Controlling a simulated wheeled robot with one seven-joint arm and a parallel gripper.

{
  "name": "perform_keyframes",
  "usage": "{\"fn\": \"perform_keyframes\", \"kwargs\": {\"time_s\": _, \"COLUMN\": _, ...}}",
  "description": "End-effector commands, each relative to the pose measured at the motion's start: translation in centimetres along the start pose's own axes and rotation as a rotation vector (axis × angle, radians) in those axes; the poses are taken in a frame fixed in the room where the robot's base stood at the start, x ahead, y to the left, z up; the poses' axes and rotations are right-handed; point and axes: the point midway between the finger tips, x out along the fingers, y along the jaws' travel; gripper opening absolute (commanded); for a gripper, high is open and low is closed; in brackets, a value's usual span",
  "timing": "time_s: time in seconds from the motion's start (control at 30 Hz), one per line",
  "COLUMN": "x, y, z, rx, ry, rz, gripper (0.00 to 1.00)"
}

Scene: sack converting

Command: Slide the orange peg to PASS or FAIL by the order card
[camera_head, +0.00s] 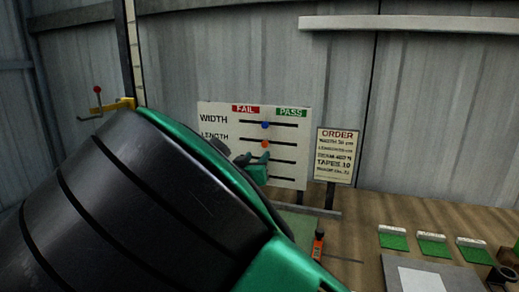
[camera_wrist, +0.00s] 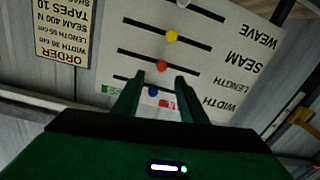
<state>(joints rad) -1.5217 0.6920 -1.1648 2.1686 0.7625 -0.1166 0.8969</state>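My gripper (camera_head: 252,163) is in front of the board, just below the orange peg. In the wrist view its fingers (camera_wrist: 159,77) are apart, with nothing visibly gripped.
A blue peg (camera_head: 264,125) is in the WIDTH slot above. A yellow peg (camera_wrist: 172,36) is in the SEAM slot, and a pale peg (camera_wrist: 184,3) is in the WEAVE row. Green pads (camera_head: 393,241) and a grey mat (camera_head: 440,272) lie on the bench at right.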

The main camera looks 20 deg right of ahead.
Motion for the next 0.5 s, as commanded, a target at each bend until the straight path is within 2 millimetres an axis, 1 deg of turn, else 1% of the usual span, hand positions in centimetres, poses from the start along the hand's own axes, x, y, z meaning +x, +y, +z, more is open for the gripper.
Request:
{"fn": "perform_keyframes", "kwargs": {"time_s": 0.07, "x": -0.1, "y": -0.4, "z": -0.4, "rx": 0.001, "ry": 0.014, "rz": -0.007, "gripper": 0.38}}
{"fn": "perform_keyframes", "kwargs": {"time_s": 0.17, "x": 0.5, "y": -0.4, "z": -0.5, "rx": 0.002, "ry": 0.016, "rz": -0.008, "gripper": 0.38}}
{"fn": "perform_keyframes", "kwargs": {"time_s": 0.27, "x": 1.8, "y": -0.3, "z": -0.5, "rx": 0.002, "ry": 0.016, "rz": -0.005, "gripper": 0.38}}
{"fn": "perform_keyframes", "kwargs": {"time_s": 0.5, "x": 6.0, "y": -0.3, "z": -0.5, "rx": 0.001, "ry": 0.015, "rz": -0.004, "gripper": 0.38}}
